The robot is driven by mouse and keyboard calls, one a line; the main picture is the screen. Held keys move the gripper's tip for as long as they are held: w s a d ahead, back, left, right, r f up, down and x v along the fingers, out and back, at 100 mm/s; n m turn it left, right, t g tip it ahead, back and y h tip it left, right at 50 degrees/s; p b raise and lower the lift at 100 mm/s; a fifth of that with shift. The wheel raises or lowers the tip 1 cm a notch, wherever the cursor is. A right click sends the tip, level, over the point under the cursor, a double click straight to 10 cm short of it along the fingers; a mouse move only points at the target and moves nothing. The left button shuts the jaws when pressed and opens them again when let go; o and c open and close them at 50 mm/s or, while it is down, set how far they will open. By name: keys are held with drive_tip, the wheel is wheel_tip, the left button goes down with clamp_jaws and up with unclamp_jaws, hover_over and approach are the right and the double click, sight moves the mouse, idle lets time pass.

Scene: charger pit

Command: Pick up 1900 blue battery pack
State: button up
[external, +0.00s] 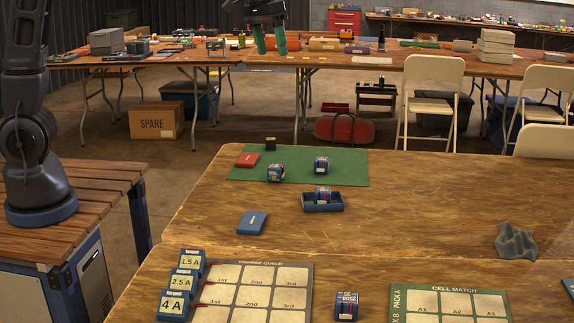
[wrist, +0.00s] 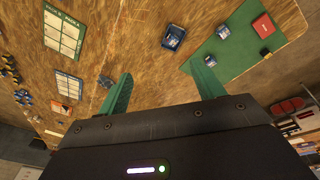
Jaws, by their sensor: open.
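Several blue battery packs are in view; I cannot read 1900 on any of them. Two stand on the green mat (external: 345,178), one at its left front (external: 275,173) and one further back (external: 321,165). A third pack (external: 322,193) sits in a small blue tray (external: 335,207) in front of the mat. A fourth pack (external: 347,306) stands at the front, right of the CHARGE QUEUE board (external: 306,290), its label unclear. My gripper (external: 270,51) is open and empty, high above the table; its green fingers also show in the wrist view (wrist: 161,73).
A red block (external: 247,159) and a small black block (external: 270,140) are at the mat's back left. A flat blue box (external: 252,222) lies left of the tray. The CELL MATCH board (external: 450,291) and a grey wavy piece (external: 516,243) are at right.

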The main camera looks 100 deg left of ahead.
drive_tip(key=w+a+f+n, duration=0.2)
drive_tip(key=w+a+f, duration=0.45)
drive_tip(key=a, duration=0.35)
drive_tip(key=n+g, duration=0.2)
drive_tip(key=n, duration=0.4)
hover_over(322, 159)
wheel_tip(322, 159, down, 26)
drive_tip(key=f, duration=0.1)
drive_tip(key=shift+h, duration=0.3)
drive_tip(key=shift+s+a+f, duration=0.1)
drive_tip(key=shift+f, duration=5.15)
drive_tip(key=c, duration=1.2)
